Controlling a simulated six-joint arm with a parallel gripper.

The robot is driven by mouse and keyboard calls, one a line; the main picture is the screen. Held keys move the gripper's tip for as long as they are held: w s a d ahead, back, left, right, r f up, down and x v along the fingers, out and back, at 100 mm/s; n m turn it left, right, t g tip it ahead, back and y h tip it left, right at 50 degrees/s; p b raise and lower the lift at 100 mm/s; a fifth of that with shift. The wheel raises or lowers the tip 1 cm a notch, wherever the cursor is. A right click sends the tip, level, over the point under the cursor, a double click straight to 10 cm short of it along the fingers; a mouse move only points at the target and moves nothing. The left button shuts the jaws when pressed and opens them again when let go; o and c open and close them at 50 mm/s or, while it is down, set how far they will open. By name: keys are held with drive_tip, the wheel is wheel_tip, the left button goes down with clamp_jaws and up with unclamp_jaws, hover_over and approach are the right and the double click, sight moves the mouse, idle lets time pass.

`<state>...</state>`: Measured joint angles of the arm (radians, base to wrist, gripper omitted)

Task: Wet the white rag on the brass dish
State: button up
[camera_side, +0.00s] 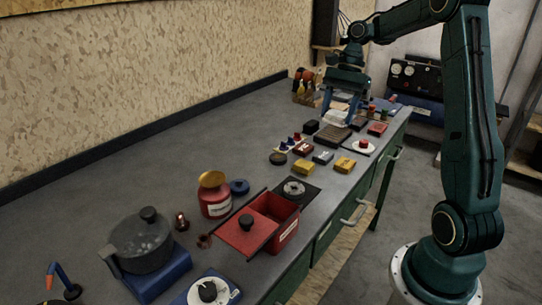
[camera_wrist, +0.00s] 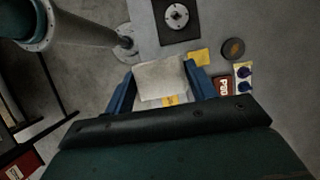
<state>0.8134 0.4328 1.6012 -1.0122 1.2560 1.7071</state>
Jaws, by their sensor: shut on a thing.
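My gripper (camera_side: 340,106) is at the far end of the bench, its blue fingers pointing down. It is shut on the white rag (camera_side: 336,118), which hangs at the fingertips. In the wrist view the pale rag (camera_wrist: 160,80) spans the gap between the blue fingers of my gripper (camera_wrist: 160,84). A small dark round dish (camera_side: 278,158) lies on the bench nearer the side camera; it also shows in the wrist view (camera_wrist: 233,48), brownish in the middle. I cannot tell whether it is the brass dish. The rag is apart from it.
Small boxes, including a yellow one (camera_side: 303,167), crowd the bench near my gripper. Blue-knobbed pieces (camera_wrist: 243,72) stand beside the round dish. Nearer are a red open box (camera_side: 287,232), a red jar with a gold top (camera_side: 212,179) and a grey pot (camera_side: 142,245). The bench's left side is clear.

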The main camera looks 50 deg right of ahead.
drive_tip(key=o, duration=0.4)
drive_tip(key=shift+c, duration=1.4)
drive_tip(key=shift+w+a, duration=0.4)
drive_tip(key=shift+w, duration=0.15)
drive_tip(key=w+a+f, duration=0.1)
drive_tip(key=w+a, duration=0.4)
drive_tip(key=a, duration=0.4)
drive_tip(key=w+a, duration=0.6)
drive_tip(key=a, duration=0.4)
drive_tip(key=w+a+f, duration=0.1)
drive_tip(key=w+a, duration=0.5)
drive_tip(key=a, duration=0.3)
drive_tip(key=shift+a+f, duration=0.3)
drive_tip(key=shift+a, duration=0.05)
